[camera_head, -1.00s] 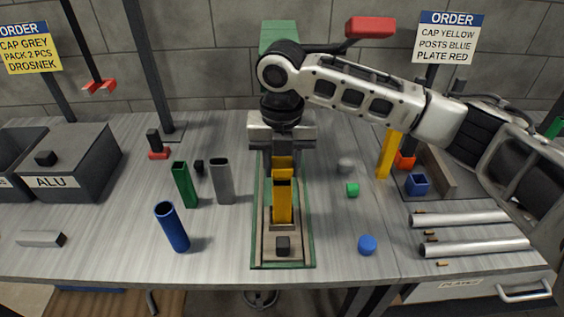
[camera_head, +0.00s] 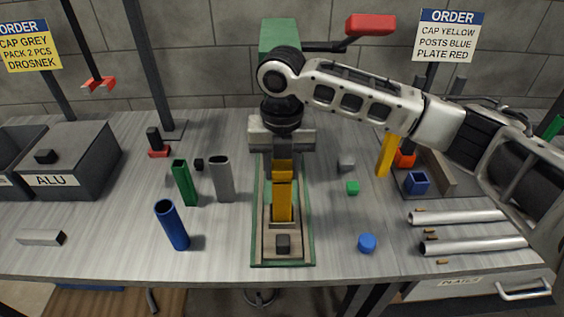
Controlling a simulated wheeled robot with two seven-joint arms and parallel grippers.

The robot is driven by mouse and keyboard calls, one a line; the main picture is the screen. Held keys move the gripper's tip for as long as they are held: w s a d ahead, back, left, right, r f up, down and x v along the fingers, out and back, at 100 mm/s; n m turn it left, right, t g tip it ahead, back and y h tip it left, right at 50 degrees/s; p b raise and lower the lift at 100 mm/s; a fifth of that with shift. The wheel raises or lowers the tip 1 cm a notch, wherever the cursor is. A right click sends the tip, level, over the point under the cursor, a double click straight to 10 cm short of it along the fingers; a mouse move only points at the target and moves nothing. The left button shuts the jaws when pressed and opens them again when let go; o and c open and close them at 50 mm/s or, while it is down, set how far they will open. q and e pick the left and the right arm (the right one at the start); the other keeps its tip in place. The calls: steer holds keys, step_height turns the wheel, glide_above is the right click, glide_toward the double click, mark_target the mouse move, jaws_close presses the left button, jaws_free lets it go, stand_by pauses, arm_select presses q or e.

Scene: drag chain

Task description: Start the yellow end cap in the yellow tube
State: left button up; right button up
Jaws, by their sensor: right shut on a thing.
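The yellow tube (camera_head: 283,205) stands upright in the green-edged fixture (camera_head: 256,225) at the middle of the bench. The yellow end cap (camera_head: 283,166) is in my right gripper (camera_head: 284,158), which points down from above. The cap is at the tube's upper end, right over or behind its mouth. I cannot tell whether any of the cap is inside the tube. The gripper and cap hide part of the view there. My left gripper is not in view.
Green (camera_head: 184,184), grey (camera_head: 221,178) and blue (camera_head: 172,226) tubes stand left of the fixture. Grey, green and blue (camera_head: 367,243) caps lie to its right. Another yellow post (camera_head: 387,157) stands near my right arm. Metal pipes (camera_head: 472,247) lie at right.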

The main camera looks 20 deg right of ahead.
mark_target(282, 167)
steer(key=shift+f, duration=0.1)
steer(key=o, duration=1)
steer(key=shift+o, duration=0.2)
step_height(282, 167, up, 16)
steer(key=shift+f, duration=0.15)
